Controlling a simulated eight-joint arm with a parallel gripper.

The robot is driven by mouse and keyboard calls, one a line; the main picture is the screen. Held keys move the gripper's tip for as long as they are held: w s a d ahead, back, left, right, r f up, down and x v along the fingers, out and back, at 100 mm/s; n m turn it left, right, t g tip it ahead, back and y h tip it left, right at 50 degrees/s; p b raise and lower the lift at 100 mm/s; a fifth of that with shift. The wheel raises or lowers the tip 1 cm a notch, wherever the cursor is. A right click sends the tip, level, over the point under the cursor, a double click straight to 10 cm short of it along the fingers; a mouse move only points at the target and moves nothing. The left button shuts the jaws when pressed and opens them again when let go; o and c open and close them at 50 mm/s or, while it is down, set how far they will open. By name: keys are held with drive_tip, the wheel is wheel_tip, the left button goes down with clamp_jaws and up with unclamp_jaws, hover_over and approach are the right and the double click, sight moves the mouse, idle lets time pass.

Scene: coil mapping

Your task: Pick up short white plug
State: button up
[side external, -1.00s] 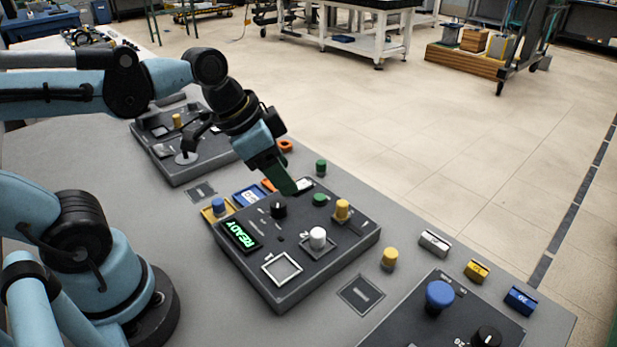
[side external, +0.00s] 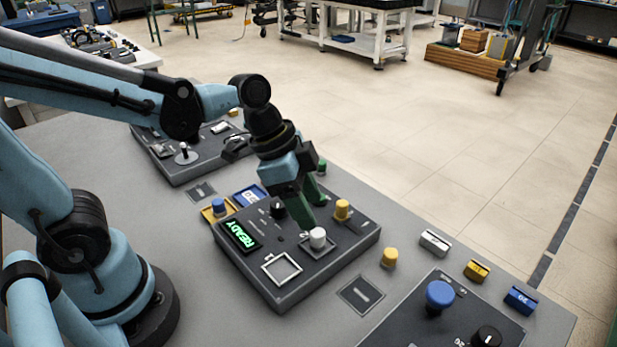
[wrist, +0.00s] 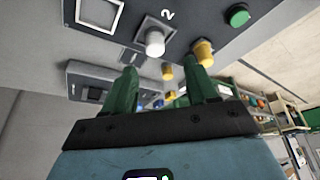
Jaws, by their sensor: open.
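The short white plug (side external: 317,238) stands upright in the square socket marked 2 on the dark panel (side external: 290,289). In the wrist view the white plug (wrist: 155,43) shows ahead of the fingers, between their two lines. My gripper (side external: 310,213) is open, with its green fingers just behind and above the plug in the side view. In the wrist view my gripper (wrist: 163,88) has its two green fingers spread apart with nothing between them. I cannot tell from the side view whether a finger touches the plug.
A yellow plug (side external: 342,209) stands close to the white one on the panel. A black knob (side external: 278,207) and a lit READY display (side external: 241,236) are on the left side. An empty square frame (side external: 282,268) is in front. Another yellow plug (side external: 390,257) stands on the table.

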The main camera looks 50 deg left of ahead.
sight(317, 232)
drive_tip(key=shift+d+f, duration=0.25)
drive_tip(key=shift+f, duration=0.65)
drive_tip(key=shift+d+f, duration=0.2)
drive_tip(key=shift+f, duration=0.7)
drive_tip(key=shift+x, duration=1)
clamp_jaws()
drive_tip(key=shift+r, duration=0.1)
